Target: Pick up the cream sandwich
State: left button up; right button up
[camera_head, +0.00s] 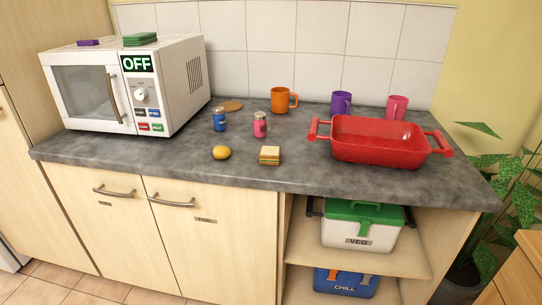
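A small layered sandwich (269,155) with a cream-coloured top lies on the grey counter near its front edge, right of a round yellow item. Neither of my grippers shows in the head view, so nothing is seen near the sandwich or touching it.
On the counter (200,160) stand a yellow round item (221,153), blue shaker (219,119), pink shaker (260,124), orange mug (283,100), purple mug (341,103), pink mug (396,107), red dish (379,141) and microwave (178,87). The counter's left front is clear.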

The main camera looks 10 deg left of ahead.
aim_at(269, 155)
jog(key=i+l, duration=0.1)
jog(key=i, duration=0.3)
jog(key=i+l+u, duration=0.15)
jog(key=i, duration=0.25)
jog(key=u, duration=1.5)
